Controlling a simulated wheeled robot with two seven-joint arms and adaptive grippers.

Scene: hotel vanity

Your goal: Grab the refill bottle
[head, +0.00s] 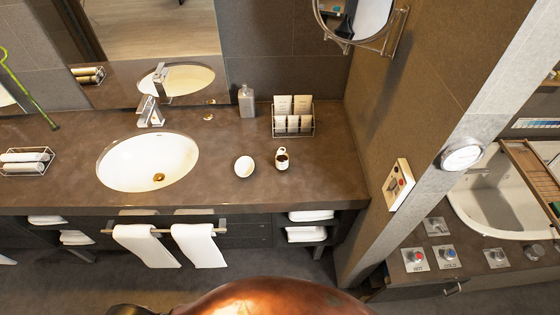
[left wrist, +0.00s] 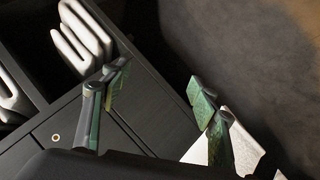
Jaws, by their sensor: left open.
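A grey bottle with a narrow top (head: 246,101) stands upright on the vanity counter (head: 225,185), near the back wall and right of the faucet. It looks like the refill bottle, but I cannot read any label. A small white container with a dark opening (head: 282,160) stands farther forward, left of the counter's right end. My left gripper (left wrist: 162,98) is open and empty in the left wrist view, in front of the dark cabinet below the counter. Neither bottle shows in that view. My right gripper is not in view.
The basin (head: 148,163) with its faucet (head: 149,112) lies left of the bottle. A rack of packets (head: 293,133) stands to its right, a white dish (head: 244,166) in front. White towels (head: 200,246) hang below the counter edge. A wall mirror (head: 357,20) juts out above right.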

